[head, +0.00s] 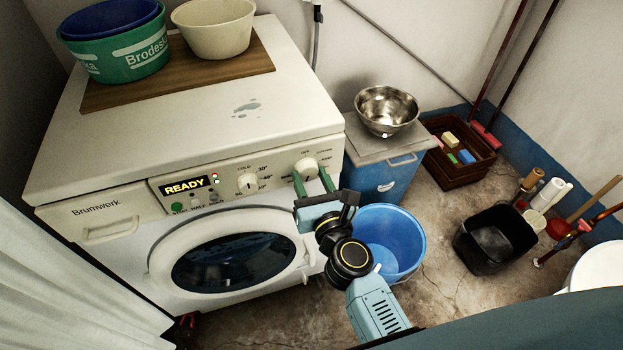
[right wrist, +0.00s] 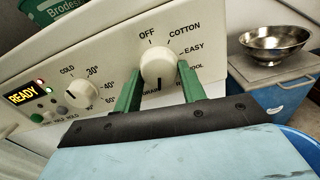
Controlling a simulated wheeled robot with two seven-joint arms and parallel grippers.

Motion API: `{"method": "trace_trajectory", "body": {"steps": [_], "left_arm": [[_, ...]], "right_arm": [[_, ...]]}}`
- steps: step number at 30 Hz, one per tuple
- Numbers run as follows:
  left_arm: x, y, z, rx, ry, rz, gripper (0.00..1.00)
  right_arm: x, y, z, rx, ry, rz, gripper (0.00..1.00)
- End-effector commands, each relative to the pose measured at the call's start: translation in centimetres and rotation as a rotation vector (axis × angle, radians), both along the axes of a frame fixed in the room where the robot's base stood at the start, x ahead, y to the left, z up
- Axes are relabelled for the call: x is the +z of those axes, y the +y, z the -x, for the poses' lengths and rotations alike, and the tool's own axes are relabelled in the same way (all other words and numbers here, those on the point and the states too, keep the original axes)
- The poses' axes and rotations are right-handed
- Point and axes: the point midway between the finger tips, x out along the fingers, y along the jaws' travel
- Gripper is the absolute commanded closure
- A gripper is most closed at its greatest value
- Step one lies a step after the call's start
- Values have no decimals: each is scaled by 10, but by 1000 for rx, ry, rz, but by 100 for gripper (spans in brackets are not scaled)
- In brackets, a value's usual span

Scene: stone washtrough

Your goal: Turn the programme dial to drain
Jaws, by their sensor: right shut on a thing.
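The programme dial (head: 305,168) is a white round knob on the right of the washing machine's front panel. My right gripper (head: 312,181) is shut on it, one green finger on each side. In the right wrist view the dial (right wrist: 158,64) has a dark mark low on its face, pointing downward. OFF, COTTON and EASY are printed around its top and right. Labels below it are partly hidden by the fingers; one at lower left looks like DRAIN. I cannot tell if the mark lines up exactly. My left gripper is not in view.
A smaller temperature knob (head: 247,183) and a display (head: 185,186) reading READY are left of the dial. A blue bucket (head: 405,240) stands beside the machine. A metal bowl (head: 387,108) sits on a blue cabinet (head: 385,180). Tubs stand on the machine's top.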

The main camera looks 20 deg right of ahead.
Motion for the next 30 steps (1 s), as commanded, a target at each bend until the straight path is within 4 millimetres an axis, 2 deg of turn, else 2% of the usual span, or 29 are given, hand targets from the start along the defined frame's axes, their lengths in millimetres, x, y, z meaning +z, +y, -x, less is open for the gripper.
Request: {"method": "trace_trajectory", "body": {"steps": [13,14,18,19,30], "left_arm": [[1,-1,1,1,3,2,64],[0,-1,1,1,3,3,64],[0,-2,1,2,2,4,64],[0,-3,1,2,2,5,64],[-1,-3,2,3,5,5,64]], "right_arm": [[0,0,0,0,1,-10,82],[0,0,0,0,1,-10,58],[0,0,0,0,1,-10,40],[0,0,0,0,1,-10,37],[-1,0,6,0,1,-9,37]]}}
